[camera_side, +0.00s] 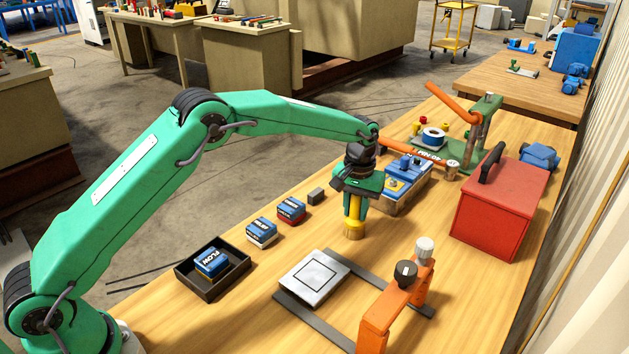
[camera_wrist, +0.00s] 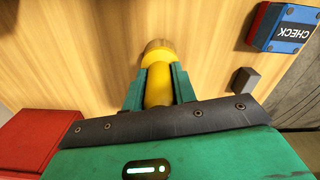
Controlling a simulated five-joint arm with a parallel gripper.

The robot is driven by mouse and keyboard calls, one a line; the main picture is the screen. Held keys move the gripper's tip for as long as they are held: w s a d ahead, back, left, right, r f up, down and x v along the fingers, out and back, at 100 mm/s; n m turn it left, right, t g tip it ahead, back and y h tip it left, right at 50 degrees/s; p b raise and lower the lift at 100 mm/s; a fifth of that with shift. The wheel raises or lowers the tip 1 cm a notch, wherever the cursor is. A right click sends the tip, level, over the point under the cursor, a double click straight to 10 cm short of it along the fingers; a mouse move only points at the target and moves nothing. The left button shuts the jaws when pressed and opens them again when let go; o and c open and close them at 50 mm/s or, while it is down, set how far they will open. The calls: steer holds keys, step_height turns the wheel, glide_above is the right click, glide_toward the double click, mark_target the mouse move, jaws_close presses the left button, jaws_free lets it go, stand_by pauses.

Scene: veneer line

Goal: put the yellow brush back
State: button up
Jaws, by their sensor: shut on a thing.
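The yellow brush (camera_side: 354,214) is upright in my gripper (camera_side: 356,200), bristle end down, low over the wooden table at its middle. I cannot tell whether its tip touches the table. In the wrist view my gripper (camera_wrist: 158,88) has its two green fingers closed on either side of the brush's yellow handle (camera_wrist: 158,64), with the tan bristle end (camera_wrist: 157,44) beyond the fingertips. The brush's upper end is hidden by the gripper. No place marked for the brush can be made out.
A red toolbox (camera_side: 500,205) stands to the right, a blue case (camera_side: 409,192) just behind. A metal plate (camera_side: 314,278) and an orange stand (camera_side: 386,315) are in front. Small boxes (camera_side: 262,231) and a black tray (camera_side: 183,268) lie left. Bare table surrounds the brush.

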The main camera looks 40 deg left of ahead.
steer(key=o, duration=1.1)
steer(key=shift+c, duration=0.2)
step_height(320, 180, up, 12)
steer(key=shift+r, duration=0.1)
stand_by(0.3)
